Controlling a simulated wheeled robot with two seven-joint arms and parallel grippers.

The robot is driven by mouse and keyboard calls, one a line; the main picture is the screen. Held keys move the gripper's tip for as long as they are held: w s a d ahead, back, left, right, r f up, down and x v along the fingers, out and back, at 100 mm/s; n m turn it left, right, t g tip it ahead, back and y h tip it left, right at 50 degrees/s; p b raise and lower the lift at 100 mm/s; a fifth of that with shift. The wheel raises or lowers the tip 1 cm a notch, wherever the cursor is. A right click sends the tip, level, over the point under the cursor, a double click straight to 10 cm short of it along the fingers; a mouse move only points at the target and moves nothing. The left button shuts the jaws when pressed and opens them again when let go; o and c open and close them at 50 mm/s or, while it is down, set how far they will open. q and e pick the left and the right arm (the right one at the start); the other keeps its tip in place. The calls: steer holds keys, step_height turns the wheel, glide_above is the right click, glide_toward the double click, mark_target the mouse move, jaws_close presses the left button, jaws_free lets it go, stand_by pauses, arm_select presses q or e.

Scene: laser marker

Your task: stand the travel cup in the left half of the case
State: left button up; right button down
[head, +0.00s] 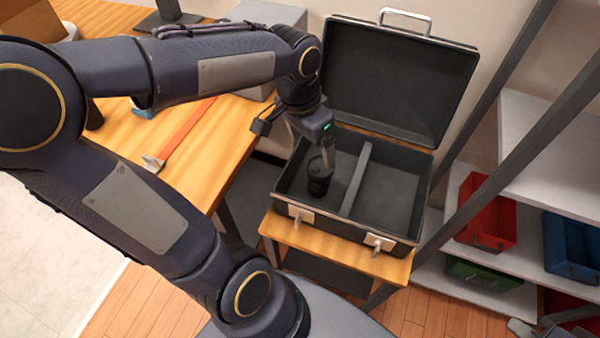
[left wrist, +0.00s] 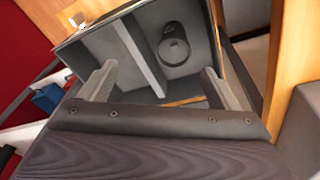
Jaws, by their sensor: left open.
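The case (head: 352,225) stands open, its lid raised at the back and a grey divider (head: 356,178) splitting it into two halves. The black travel cup (head: 318,184) stands upright in the left half, to the left of the divider. My left gripper (head: 327,158) is above the cup, partly hiding it. In the left wrist view the cup (left wrist: 173,50) is seen from above on the case floor, beside the divider (left wrist: 135,55). My left gripper's fingers (left wrist: 160,68) are spread and empty, apart from the cup. A grey part, apparently my right gripper (head: 562,325), shows at the bottom right corner.
The case rests on a small wooden stand (head: 335,258). A wooden table (head: 205,150) with an orange strap (head: 188,132) lies to the left. Shelves with a red bin (head: 487,215) and a blue bin (head: 572,245) stand at the right. The right half of the case is empty.

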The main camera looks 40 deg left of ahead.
arm_select(q)
steer(key=s+d+n+t+h, duration=0.2)
steer(key=s+d+n+t, duration=0.2)
steer(key=s, duration=0.7)
steer(key=shift+n+h, duration=0.3)
steer(key=shift+n, duration=0.1)
steer(key=shift+s+a, duration=0.1)
step_height(320, 180, up, 6)
steer(key=p, duration=0.6)
steer(key=shift+r, duration=0.25)
